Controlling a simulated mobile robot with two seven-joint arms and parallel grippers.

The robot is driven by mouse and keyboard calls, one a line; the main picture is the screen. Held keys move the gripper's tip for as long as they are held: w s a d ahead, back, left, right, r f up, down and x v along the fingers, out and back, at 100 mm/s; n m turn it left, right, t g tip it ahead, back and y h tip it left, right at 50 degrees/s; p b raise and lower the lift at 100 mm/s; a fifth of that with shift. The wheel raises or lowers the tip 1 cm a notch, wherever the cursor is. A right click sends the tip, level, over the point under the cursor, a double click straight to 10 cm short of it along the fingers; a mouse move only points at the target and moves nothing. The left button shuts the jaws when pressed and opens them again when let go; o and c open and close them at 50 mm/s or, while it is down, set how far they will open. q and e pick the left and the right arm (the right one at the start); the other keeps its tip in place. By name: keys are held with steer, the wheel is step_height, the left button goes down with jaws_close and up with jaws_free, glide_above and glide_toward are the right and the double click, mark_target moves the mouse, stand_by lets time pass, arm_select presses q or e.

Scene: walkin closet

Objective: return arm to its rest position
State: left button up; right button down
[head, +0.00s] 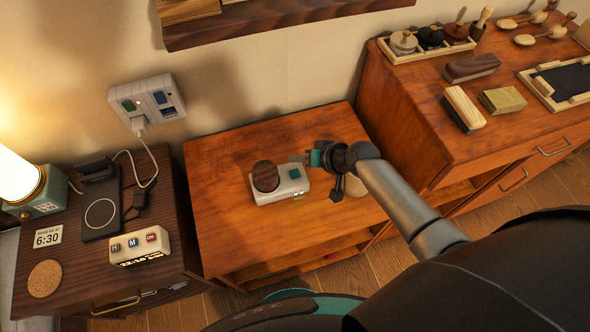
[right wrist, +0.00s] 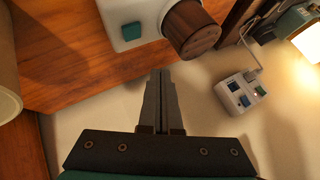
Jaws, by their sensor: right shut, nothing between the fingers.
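My right arm (head: 400,200) reaches in from the right in the head view, over the middle wooden table (head: 222,205). My right gripper (head: 298,158) is just behind and above a small white device (head: 268,196) with a round dark wooden knob (head: 265,176) and a teal button. In the right wrist view the gripper's fingers (right wrist: 160,78) are together and empty. The white device (right wrist: 152,12) and its knob (right wrist: 192,28) show beyond the tips, with a visible gap. My left gripper is in neither view.
A beige round object (head: 355,187) is partly hidden beside my right gripper. A dresser (head: 425,125) with brushes and trays stands right. A dark nightstand (head: 75,265) with lamp, charger and clock stands left. A wall outlet (head: 147,102) and shelf (head: 270,20) are behind.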

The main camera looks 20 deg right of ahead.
stand_by(0.6)
steer(key=s+d+r+n+g+h, duration=0.25)
steer(key=s+r, duration=0.35)
steer(key=s, duration=0.5)
steer(key=s+d+r+n+g+h, duration=0.1)
steer(key=s+r+h, duration=0.2)
steer(key=s+r, duration=0.55)
steer(key=s+f+g, duration=0.1)
steer(key=s+f, duration=0.1)
steer(key=f, duration=1.1)
steer(key=s+f+g, duration=0.1)
steer(key=s+f, duration=0.1)
steer(key=f, duration=1.1)
steer(key=s+d+f, duration=0.2)
steer(key=s+f, duration=1.1)
steer(key=s, duration=0.2)
steer(key=shift+s+f+g+b, duration=0.3)
steer(key=shift+f+g+b, duration=0.05)
steer(key=shift+b, duration=0.05)
steer(key=shift+d, duration=0.15)
